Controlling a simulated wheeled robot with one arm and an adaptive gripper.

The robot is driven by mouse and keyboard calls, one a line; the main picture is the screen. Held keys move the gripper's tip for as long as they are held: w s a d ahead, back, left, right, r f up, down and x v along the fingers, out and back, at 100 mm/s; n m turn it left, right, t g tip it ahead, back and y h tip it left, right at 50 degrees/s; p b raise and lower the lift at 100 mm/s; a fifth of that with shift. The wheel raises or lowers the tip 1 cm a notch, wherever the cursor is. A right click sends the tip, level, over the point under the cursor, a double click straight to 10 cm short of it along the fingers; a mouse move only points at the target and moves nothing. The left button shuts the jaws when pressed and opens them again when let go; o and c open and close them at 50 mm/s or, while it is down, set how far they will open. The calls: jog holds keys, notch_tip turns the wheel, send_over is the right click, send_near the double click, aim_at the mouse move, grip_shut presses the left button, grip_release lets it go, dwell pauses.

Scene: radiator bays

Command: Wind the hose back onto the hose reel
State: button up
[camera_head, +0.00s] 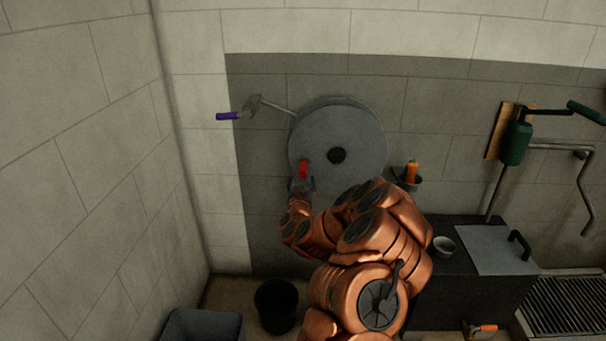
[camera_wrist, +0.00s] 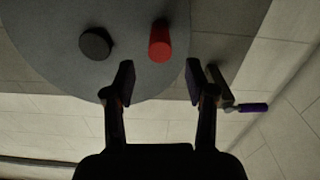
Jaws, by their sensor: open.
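The hose reel (camera_head: 350,125) is a round grey disc on the wall with a dark hub (camera_head: 337,156) at its middle. A red handle (camera_head: 303,168) sticks out near the disc's lower left edge. In the wrist view the red handle (camera_wrist: 160,42) stands beyond my open fingertips, roughly between their lines, and the dark hub (camera_wrist: 96,43) is to its left. My gripper (camera_wrist: 160,82) is open with nothing between its fingers; in the head view my gripper (camera_head: 301,184) is just below the red handle. No wound hose can be made out; the disc's face hides what is behind it.
A grey fitting with a purple-ended handle (camera_head: 228,116) sticks out left of the reel. An orange object (camera_head: 411,171) sits in a small wall holder at right. A dark cabinet (camera_head: 470,285) stands lower right; a black bucket (camera_head: 276,305) and grey bin (camera_head: 203,325) are below.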

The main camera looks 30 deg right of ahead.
aim_at(302, 177)
jog(key=shift+x, duration=3.35)
jog(key=shift+c, duration=0.2)
grip_shut()
